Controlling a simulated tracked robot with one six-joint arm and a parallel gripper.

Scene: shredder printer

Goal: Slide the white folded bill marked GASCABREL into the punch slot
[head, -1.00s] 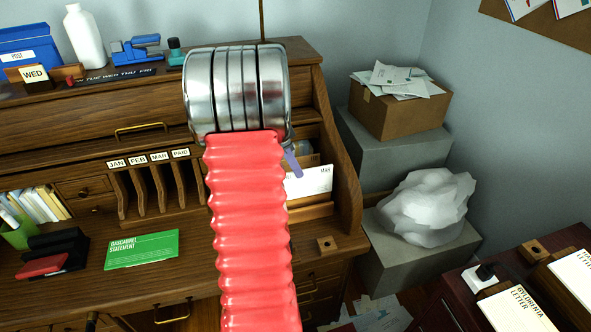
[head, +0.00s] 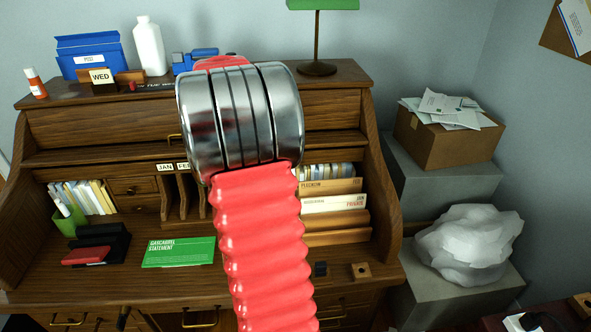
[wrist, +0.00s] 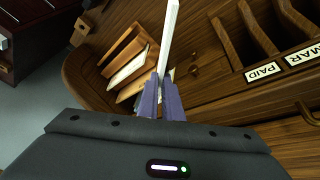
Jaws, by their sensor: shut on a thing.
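My gripper (wrist: 161,98) has pale purple fingers shut on a thin white folded paper (wrist: 169,38), seen edge-on in the wrist view. Its printing cannot be read, so I cannot tell if it says GASCABREL. It stands up from the fingertips, apart from the wooden slots. In the head view my arm hides the gripper and the paper. A blue device (head: 194,60), perhaps the punch, stands on the desk top behind my arm; its slot cannot be made out.
A green GASCABREL STATEMENT card (head: 178,252) lies on the desk. A tiered rack (head: 335,222) with marked cards is at the right. Labelled upright slots (head: 186,195) are partly behind my arm. A white bottle (head: 150,46) and blue box (head: 90,52) stand on top.

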